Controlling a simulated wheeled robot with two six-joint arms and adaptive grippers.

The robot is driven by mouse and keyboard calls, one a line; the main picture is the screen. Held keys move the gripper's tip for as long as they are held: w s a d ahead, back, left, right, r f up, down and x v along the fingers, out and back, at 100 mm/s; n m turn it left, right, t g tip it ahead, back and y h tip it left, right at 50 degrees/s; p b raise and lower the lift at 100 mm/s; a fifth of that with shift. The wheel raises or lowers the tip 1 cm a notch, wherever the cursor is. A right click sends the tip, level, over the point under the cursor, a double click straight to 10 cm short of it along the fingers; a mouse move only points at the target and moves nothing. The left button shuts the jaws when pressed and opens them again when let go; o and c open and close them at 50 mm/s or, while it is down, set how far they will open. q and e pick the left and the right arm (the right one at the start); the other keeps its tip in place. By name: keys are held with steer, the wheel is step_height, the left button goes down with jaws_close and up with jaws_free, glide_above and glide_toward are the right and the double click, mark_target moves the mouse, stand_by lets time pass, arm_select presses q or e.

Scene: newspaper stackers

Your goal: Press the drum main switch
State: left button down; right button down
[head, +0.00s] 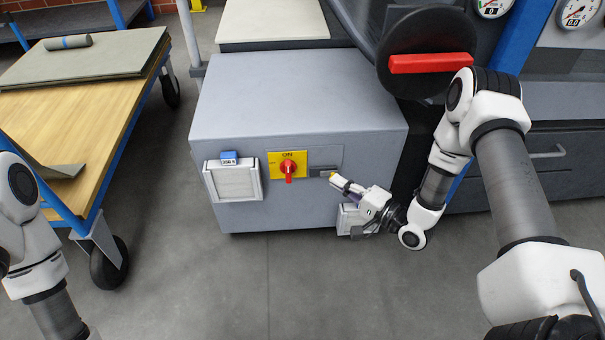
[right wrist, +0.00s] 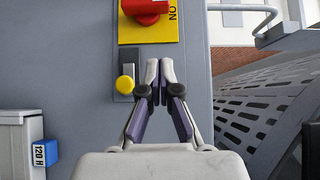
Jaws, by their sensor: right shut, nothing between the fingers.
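A red rotary switch (head: 289,168) sits on a yellow plate (head: 301,158) marked ON, on the front of a grey cabinet (head: 290,90). The red knob also shows at the top of the right wrist view (right wrist: 146,8). To its right is a small grey panel with a dark slot and a round yellow button (right wrist: 125,84). My right gripper (head: 336,181) is shut and empty. In the right wrist view its fingertips (right wrist: 160,68) are beside the yellow button; contact cannot be told. My left arm shows at the left edge, its gripper out of view.
White boxes hang on the cabinet front, one at left (head: 234,183) with a blue tag, one partly behind my right gripper (head: 347,222). A wooden cart (head: 85,110) with wheels stands at left. A black disc with a red bar (head: 430,63) is above right. The floor in front is clear.

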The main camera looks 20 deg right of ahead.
mark_target(293, 165)
steer(key=w+a+b, duration=0.2)
steer(key=w+a, duration=0.1)
steer(key=w+a+b, duration=0.2)
steer(key=w+a, duration=0.1)
steer(key=w, duration=0.1)
steer(key=shift+a+f, duration=0.2)
steer(key=shift+a, duration=0.1)
steer(key=shift+a+r, duration=0.15)
steer(key=shift+a, duration=0.15)
